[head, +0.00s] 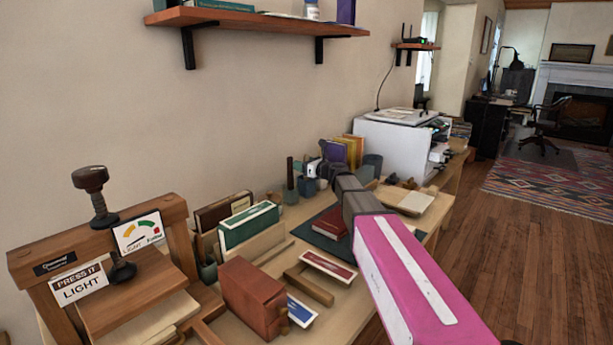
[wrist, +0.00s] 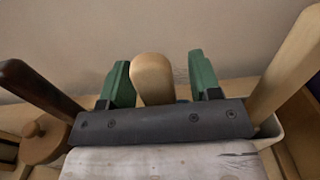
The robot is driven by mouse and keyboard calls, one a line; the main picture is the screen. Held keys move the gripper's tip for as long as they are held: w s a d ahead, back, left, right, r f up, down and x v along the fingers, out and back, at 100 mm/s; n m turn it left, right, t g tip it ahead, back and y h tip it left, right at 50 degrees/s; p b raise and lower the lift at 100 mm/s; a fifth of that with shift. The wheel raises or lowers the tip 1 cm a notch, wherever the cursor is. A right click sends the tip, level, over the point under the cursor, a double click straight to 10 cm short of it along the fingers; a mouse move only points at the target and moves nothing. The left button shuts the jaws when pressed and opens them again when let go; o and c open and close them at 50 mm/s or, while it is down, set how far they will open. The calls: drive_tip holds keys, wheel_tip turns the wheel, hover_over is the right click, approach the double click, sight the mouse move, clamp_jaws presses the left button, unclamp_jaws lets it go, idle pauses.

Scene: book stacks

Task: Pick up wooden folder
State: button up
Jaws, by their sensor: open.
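In the wrist view a pale wooden piece with a rounded top (wrist: 152,72), likely the wooden folder, stands upright between the two green fingers of my gripper (wrist: 161,82). The fingers are open, one on each side of it, with a wider gap on the right than on the left. The lower part of the piece is hidden behind the dark gripper body. In the head view my gripper (head: 345,184) is over the back of the workbench by the wall, near small dark cups (head: 309,186). I cannot make out the folder there.
A dark stick (wrist: 38,88) and a pale wooden bar (wrist: 288,65) flank my gripper. On the bench (head: 345,310) are a wooden press (head: 160,275), a green box (head: 248,226), a reddish-brown block (head: 253,298) and a white machine (head: 390,148). Wall shelf (head: 260,22) above.

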drive_tip(key=c, duration=1)
